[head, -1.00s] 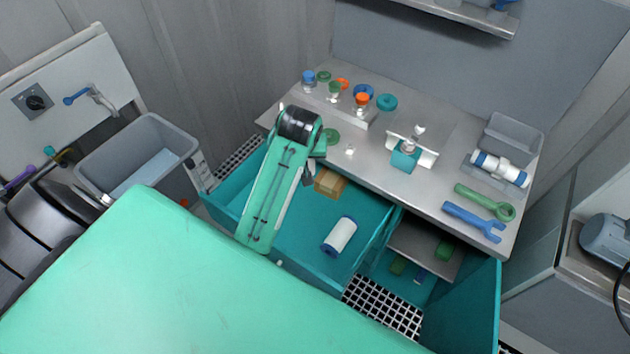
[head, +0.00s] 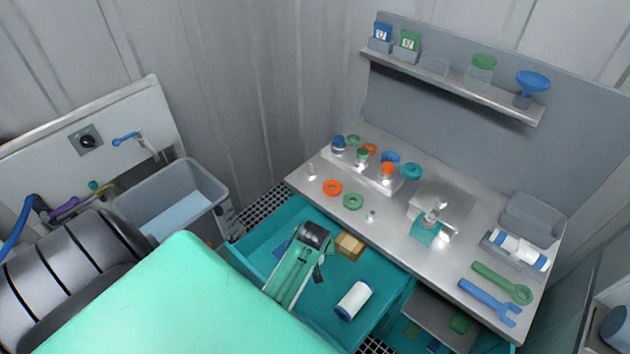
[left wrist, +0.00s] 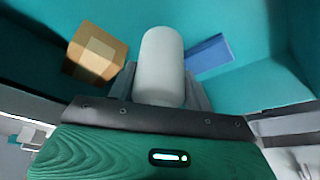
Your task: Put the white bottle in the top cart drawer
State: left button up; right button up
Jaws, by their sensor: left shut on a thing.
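The top cart drawer (head: 262,232) is teal and pulled open under the worktop. My left gripper (left wrist: 160,96) is shut on the white bottle (left wrist: 162,60), a plain white cylinder between its fingers in the left wrist view. The gripper is over the drawer's interior. In the head view my left arm hides the bottle and most of the gripper. I cannot tell whether the bottle touches the drawer floor. My right gripper is not in view.
In the drawer are a tan box (head: 349,246), a white cylinder with blue ends (head: 353,300) and a flat blue item (left wrist: 209,54). The worktop (head: 385,237) holds rings, small vessels and two wrenches. A grey sink (head: 172,190) stands left.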

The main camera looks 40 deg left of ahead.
pick_arm(q)
notch_tip(320, 180, down, 5)
dwell(0.4)
jog(key=shift+f, duration=0.15)
jog(key=shift+f, duration=0.15)
jog(key=o, duration=1)
jog(key=shift+r+p, duration=0.3)
jog(key=shift+r, duration=0.05)
jog(key=b+v, duration=0.1)
jog(key=v, duration=1)
jog(key=shift+s+d+r, duration=0.15)
jog(key=shift+d+r, duration=0.05)
jog(key=shift+r, duration=0.15)
